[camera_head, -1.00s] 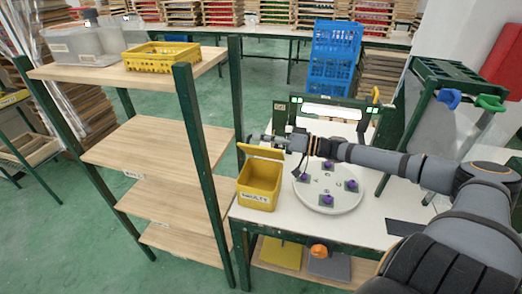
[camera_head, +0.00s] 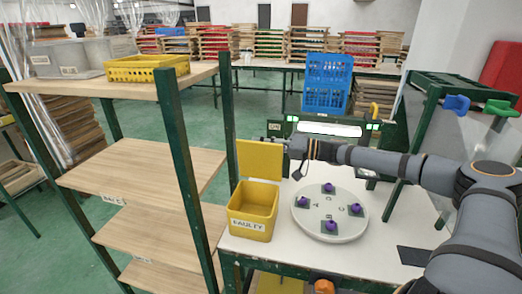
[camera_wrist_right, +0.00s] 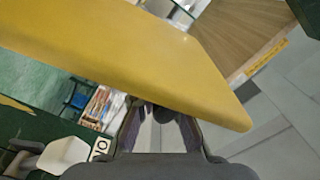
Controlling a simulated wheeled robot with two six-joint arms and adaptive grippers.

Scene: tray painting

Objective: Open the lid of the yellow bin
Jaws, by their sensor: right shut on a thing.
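The yellow bin (camera_head: 252,212), labelled FAULTY, stands on the white table (camera_head: 400,215) just right of the wooden shelf. Its yellow lid (camera_head: 259,160) stands about upright at the bin's back edge, and the bin's mouth is uncovered. My right gripper (camera_head: 290,148) is at the lid's upper right edge. In the right wrist view the lid (camera_wrist_right: 130,55) fills the upper middle, and my right gripper (camera_wrist_right: 160,112) is shut on its edge; the fingertips are partly hidden behind it. My left gripper does not show.
A round white turntable (camera_head: 330,228) with several purple-topped pieces sits right of the bin. A green-legged wooden shelf (camera_head: 140,165) stands close on the left, with a yellow basket (camera_head: 145,69) on top. A lit green frame (camera_head: 330,128) and blue crates (camera_head: 327,85) are behind.

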